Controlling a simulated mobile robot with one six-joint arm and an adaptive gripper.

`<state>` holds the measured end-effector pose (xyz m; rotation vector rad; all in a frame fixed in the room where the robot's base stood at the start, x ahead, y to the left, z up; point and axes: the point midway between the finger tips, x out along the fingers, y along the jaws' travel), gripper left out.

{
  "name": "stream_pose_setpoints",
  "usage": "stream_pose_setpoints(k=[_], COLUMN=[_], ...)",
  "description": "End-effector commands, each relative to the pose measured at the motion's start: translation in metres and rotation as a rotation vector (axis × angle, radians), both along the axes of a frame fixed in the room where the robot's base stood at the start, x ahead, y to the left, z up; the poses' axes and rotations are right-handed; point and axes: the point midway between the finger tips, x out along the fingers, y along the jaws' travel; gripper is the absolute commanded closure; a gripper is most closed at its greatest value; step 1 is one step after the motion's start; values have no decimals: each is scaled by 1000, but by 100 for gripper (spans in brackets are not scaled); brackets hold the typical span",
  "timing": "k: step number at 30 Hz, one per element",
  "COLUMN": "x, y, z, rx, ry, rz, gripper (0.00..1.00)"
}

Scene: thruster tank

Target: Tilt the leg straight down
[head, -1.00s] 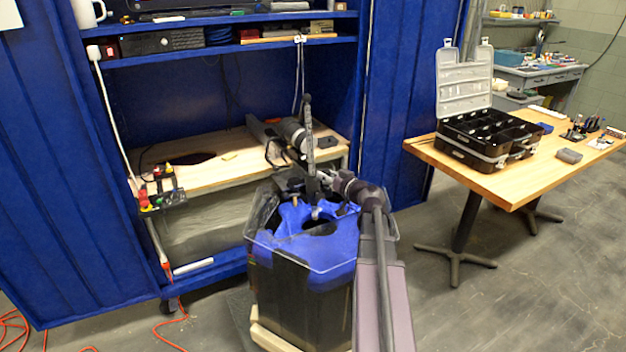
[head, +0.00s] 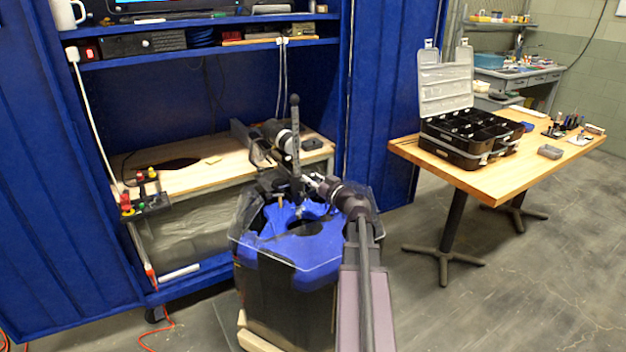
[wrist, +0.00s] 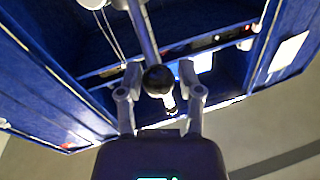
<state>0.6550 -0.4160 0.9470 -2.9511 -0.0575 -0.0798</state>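A long grey bar (head: 296,150) with a black ball at its top, which looks like the leg's shaft, stands nearly upright over the tank. A dark cylindrical motor body (head: 280,135) shows behind it. The tank (head: 290,266) has clear upper walls, a blue collar and a dark lower part. My gripper (head: 312,182) is just right of the bar's lower part, above the tank. In the wrist view my gripper (wrist: 160,75) has its fingers spread around a black ball (wrist: 158,80), with gaps on both sides. A grey bar rises behind the ball. The leg's lower end is hidden.
A wooden bench (head: 200,176) inside the blue cabinet stands behind the tank, with a power strip (head: 150,203) at its left. A wooden table (head: 500,182) at right holds an open black organizer case (head: 470,135). The floor between tank and table is clear.

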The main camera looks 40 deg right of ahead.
Motion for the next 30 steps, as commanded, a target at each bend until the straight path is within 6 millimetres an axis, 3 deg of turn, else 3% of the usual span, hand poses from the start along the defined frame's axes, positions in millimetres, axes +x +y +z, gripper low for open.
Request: stream_pose_setpoints(k=[1, 2, 30], x=[-1, -1, -2], y=[0, 0, -5], z=[0, 0, 1], rx=[0, 0, 3], ry=[0, -1, -2], rz=[0, -1, -9], gripper=[32, 24, 24])
